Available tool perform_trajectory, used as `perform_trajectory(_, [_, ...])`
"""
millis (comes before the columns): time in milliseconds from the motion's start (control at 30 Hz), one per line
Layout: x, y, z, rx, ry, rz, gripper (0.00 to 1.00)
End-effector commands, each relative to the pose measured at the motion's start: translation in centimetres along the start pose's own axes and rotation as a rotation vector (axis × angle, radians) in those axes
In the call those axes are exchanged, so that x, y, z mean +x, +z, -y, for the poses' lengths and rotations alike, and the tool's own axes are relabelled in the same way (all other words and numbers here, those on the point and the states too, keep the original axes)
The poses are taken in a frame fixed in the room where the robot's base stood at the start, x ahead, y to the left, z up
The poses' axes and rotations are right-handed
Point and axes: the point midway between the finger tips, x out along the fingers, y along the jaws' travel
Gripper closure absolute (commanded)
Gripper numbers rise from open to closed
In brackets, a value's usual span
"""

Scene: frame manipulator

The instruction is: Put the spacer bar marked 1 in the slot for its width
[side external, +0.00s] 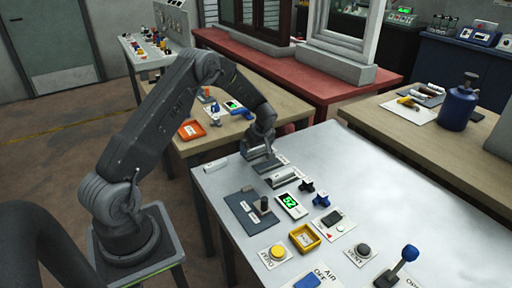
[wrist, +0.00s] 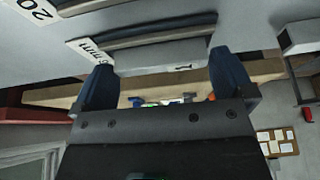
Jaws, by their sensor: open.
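The pale grey spacer bar marked 1 (wrist: 165,56) lies between the two blue fingers of my gripper (wrist: 161,62) in the wrist view. The fingers stand at its two ends and the gripper is open. Just past the bar is a darker grey slotted piece (wrist: 165,34) with labels; one label (wrist: 87,46) reads "5 mm", perhaps cut off by the finger, and another (wrist: 38,10) reads "20". I cannot tell whether the bar sits in a slot or beside one. In the side view my gripper (side external: 262,153) is low over the table's far left corner and hides the bar.
A light bar (side external: 283,177) lies near my gripper. The grey table (side external: 390,190) is clear to the right.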

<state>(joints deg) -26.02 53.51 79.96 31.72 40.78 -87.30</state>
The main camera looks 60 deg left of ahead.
Motion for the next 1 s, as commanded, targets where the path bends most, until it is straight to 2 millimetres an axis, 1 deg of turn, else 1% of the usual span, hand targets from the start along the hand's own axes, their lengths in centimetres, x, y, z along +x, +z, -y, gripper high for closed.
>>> perform_trajectory(167, [-3.0, 0.0, -0.1, 0.000, 0.005, -0.001, 0.00])
perform_trajectory(400, [-8.1, 0.0, -0.1, 0.001, 0.005, -0.001, 0.00])
perform_trajectory(500, [-9.8, 0.0, -0.1, 0.000, 0.003, -0.001, 0.00])
perform_trajectory(600, [-11.0, 0.0, -0.1, 0.000, 0.003, -0.001, 0.00])
perform_trajectory(767, [-12.5, 0.2, 0.1, 0.015, 0.008, 0.002, 0.00])
perform_trajectory(867, [-15.1, 0.7, 0.6, 0.076, 0.035, 0.009, 0.00])
perform_trajectory(967, [-19.4, 2.0, 1.9, 0.193, 0.085, 0.023, 0.00])
perform_trajectory(1000, [-21.4, 2.7, 2.7, 0.254, 0.110, 0.028, 0.00])
